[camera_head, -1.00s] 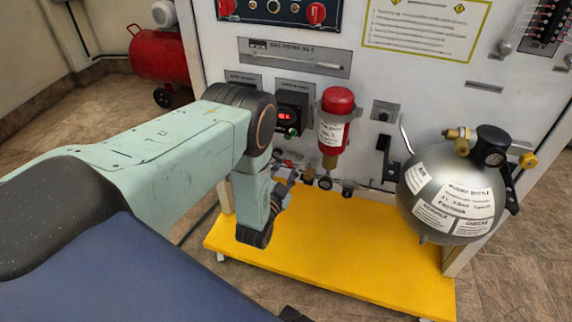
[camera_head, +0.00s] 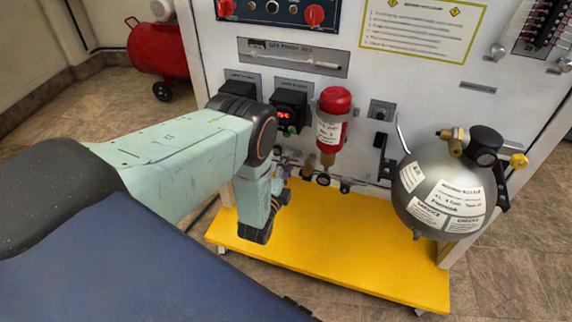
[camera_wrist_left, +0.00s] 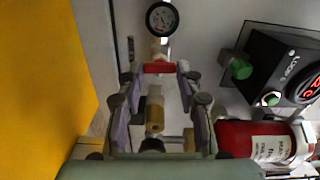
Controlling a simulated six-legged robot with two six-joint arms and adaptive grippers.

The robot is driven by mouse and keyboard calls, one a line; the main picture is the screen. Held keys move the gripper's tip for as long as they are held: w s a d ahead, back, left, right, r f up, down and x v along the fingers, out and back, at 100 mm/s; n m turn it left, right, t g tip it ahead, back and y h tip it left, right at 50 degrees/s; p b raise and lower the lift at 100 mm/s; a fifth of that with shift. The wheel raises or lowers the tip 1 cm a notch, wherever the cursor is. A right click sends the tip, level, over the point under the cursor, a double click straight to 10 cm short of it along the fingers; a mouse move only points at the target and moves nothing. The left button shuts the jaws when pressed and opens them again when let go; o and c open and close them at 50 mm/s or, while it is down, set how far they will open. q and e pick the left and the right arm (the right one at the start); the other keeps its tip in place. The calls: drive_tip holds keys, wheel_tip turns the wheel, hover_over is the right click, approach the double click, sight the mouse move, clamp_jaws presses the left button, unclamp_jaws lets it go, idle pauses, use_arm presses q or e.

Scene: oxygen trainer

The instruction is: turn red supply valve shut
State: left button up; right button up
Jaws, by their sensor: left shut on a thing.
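The red supply valve handle (camera_wrist_left: 158,68) is a small red bar on brass fittings (camera_wrist_left: 154,112), seen in the left wrist view below a round gauge. My left gripper (camera_wrist_left: 160,76) has a finger on each side of the handle and is shut on it. The handle looks crosswise to the brass pipe. In the head view my left gripper (camera_head: 283,170) is at the foot of the panel, partly hidden by my own forearm, and the valve cannot be made out there. My right gripper is in neither view.
A red canister (camera_head: 333,113) hangs right of the gripper and is close by in the wrist view (camera_wrist_left: 240,138). A black display box (camera_head: 289,106) sits above. A yellow base (camera_head: 350,250) lies below. A grey round bottle (camera_head: 437,200) stands at right.

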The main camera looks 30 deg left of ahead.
use_arm(q)
drive_tip(key=shift+m, duration=0.5)
drive_tip(key=o, duration=1.1)
drive_tip(key=shift+o, duration=0.2)
drive_tip(key=v, duration=1.2)
